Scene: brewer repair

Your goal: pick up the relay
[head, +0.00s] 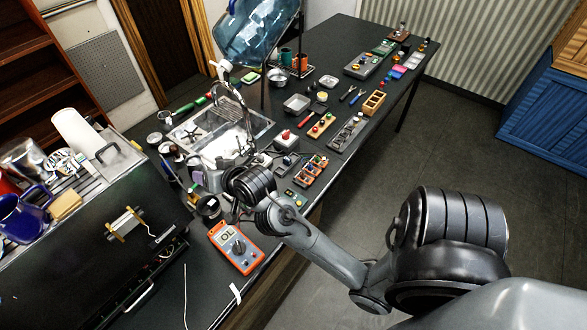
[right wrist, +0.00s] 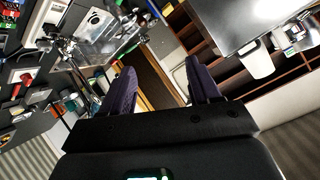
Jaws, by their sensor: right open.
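I cannot pick out the relay for certain among the many small parts on the dark workbench (head: 215,295). My right arm reaches in from the lower right in the head view, and its wrist is over the bench near the sink. My right gripper (right wrist: 160,82) shows in the right wrist view with its two purple fingers apart and nothing visible between them. In the head view its fingers are small and partly hidden by clutter. My left gripper is in neither view.
An orange multimeter (head: 236,246) lies close below my right wrist. A large black appliance (head: 85,255) stands at the left. A sink (head: 200,133) with a faucet and a blue water bottle (head: 256,32) are behind. Trays and small tools crowd the bench further back.

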